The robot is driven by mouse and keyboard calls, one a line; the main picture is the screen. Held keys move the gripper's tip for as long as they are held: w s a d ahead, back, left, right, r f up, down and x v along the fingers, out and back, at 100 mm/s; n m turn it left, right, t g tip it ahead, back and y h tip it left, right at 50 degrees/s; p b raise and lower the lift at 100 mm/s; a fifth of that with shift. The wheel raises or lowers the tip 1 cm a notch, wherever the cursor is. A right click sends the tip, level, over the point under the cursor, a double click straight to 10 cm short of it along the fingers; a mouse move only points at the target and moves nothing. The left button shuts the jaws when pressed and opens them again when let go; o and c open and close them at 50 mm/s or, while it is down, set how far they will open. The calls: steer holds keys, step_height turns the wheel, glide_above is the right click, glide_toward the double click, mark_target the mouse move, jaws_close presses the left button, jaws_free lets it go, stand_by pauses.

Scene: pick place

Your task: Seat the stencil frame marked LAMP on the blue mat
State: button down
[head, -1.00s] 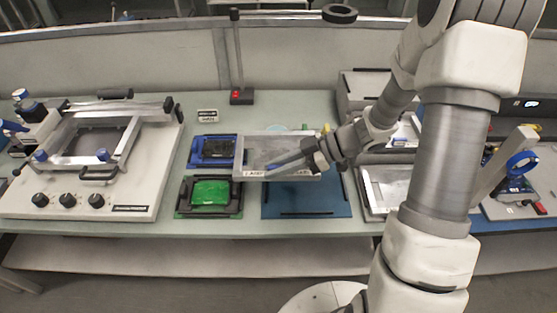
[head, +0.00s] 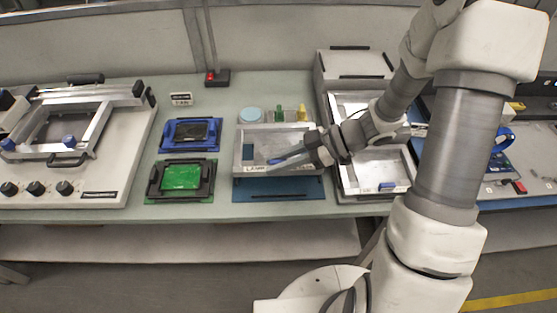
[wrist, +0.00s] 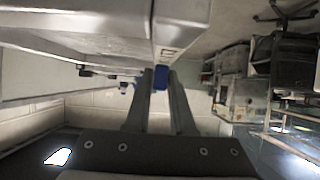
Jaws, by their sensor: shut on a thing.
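A silver stencil frame (head: 240,150) with a grey mesh hangs in my grip in the head view. Its front label looks like LAMP but is small. My gripper (head: 290,160) is shut on the frame's right part. In the wrist view the fingers (wrist: 160,85) close around a blue piece, with the pale frame (wrist: 75,45) across the upper left. The blue mat (head: 278,190) lies on the bench under the frame. Only its front strip shows; the frame hides the rest. The frame appears to be above the mat, but the exact gap cannot be told.
Left of the mat are a blue fixture (head: 170,146) and a green board in a black holder (head: 154,188). A pale blue disc (head: 251,115) and small bottles (head: 302,113) stand behind. Right is a tray with silver frames (head: 345,178). A printer (head: 110,170) stands far left.

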mark_target(278, 174)
steer(key=shift+f+b, duration=2.3)
steer(key=shift+b, duration=0.2)
steer(key=shift+f, duration=0.85)
steer(key=shift+r+p, duration=0.15)
steer(key=shift+p, duration=0.25)
steer(key=shift+f, duration=0.6)
steer(key=shift+s+f, duration=0.1)
steer(key=shift+f, duration=0.2)
steer(key=c, duration=0.7)
jaws_free()
steer(key=shift+s+f, duration=0.1)
steer(key=c, duration=0.4)
steer(key=shift+o, duration=0.2)
steer(key=r+p, duration=0.7)
steer(key=p, duration=0.1)
steer(key=shift+w+r, duration=0.25)
